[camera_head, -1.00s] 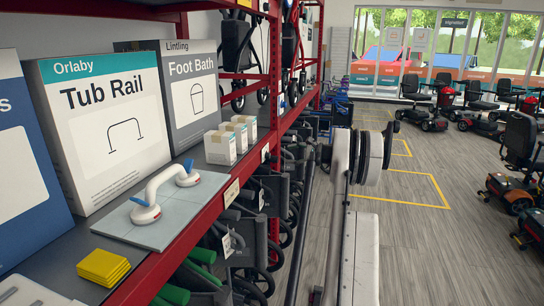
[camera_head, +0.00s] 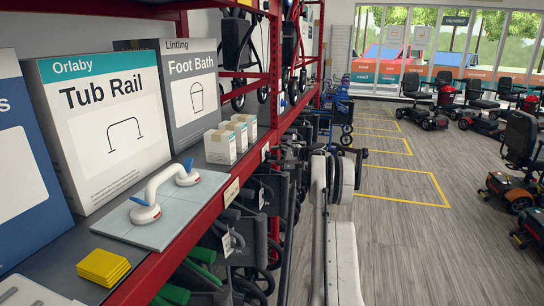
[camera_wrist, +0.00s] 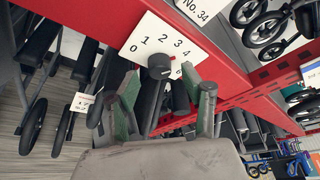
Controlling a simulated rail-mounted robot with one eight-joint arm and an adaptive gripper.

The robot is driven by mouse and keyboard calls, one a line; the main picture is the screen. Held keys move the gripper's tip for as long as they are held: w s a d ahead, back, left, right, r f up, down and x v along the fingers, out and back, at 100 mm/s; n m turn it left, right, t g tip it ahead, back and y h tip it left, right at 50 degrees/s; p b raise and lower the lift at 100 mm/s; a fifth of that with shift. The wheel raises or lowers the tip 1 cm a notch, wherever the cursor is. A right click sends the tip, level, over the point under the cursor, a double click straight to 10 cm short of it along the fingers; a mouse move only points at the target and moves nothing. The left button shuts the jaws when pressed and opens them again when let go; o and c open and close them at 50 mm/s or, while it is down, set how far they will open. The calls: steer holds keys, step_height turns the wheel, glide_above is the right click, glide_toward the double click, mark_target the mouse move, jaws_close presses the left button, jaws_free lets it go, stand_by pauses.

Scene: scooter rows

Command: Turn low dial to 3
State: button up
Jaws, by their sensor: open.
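In the wrist view, a black round dial knob (camera_wrist: 159,66) sits on a white plate (camera_wrist: 150,28) with numbers printed in an arc around it. The plate is on the red shelf edge. The numbers 1 to 4 are readable above the knob; some lower marks are partly hidden. I cannot tell which number the knob points at. My gripper (camera_wrist: 161,80) is open, with one green-padded finger on each side, and the knob appears between and just beyond the fingertips. I cannot tell whether a finger touches it. In the head view, I cannot make out the dial or my gripper.
The red shelf edge (camera_wrist: 100,15) runs across close above my gripper. A "No. 34" label (camera_wrist: 196,8) is above the plate. Folded wheeled frames (camera_wrist: 38,120) hang below and beside it. A tub rail (camera_head: 166,190) and yellow sponges (camera_head: 103,266) lie on the shelf.

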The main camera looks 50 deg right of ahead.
steer(key=shift+w+f, duration=0.2)
steer(key=shift+w, duration=0.5)
steer(key=shift+c, duration=0.3)
jaws_close()
steer(key=shift+f, duration=0.1)
steer(key=n+b, duration=0.2)
steer(key=shift+f+t+h+b, duration=0.15)
steer(key=shift+t+h+b, duration=0.25)
steer(key=shift+a+n+t+h+b, duration=0.1)
steer(key=shift+n+t+h+b, duration=0.3)
steer(key=shift+n+b, duration=0.85)
